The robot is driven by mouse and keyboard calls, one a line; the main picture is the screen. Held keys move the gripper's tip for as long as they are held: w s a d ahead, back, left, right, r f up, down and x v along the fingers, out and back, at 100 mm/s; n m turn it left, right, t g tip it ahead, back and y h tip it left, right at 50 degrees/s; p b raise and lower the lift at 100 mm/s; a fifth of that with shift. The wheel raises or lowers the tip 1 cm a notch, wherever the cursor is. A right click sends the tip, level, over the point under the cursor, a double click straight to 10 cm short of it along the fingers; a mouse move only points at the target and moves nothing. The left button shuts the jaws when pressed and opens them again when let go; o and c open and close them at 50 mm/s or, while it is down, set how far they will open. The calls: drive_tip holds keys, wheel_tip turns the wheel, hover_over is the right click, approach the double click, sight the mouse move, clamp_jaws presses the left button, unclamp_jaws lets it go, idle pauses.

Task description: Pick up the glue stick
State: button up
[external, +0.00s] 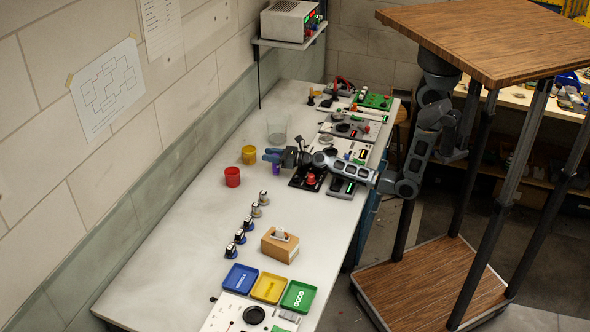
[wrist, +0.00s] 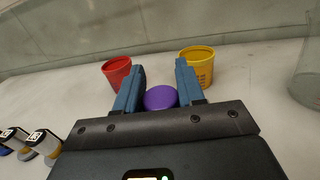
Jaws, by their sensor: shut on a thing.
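The glue stick, with a round purple top (wrist: 160,97), sits between the two blue fingers of my gripper (wrist: 160,75) in the wrist view. In the external view my gripper (external: 271,155) is low over the bench, and the purple glue stick (external: 276,169) shows just below it. The gripper is shut on the glue stick. Its lower part is hidden in the wrist view, and I cannot tell whether it touches the bench.
A red cup (external: 232,177) and a yellow cup (external: 249,155) stand close to the gripper, with a clear glass container (external: 277,128) behind. Black and grey panels lie under the arm. The bench's left front (external: 160,260) is clear.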

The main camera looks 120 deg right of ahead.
drive_tip(key=shift+c, duration=1.4)
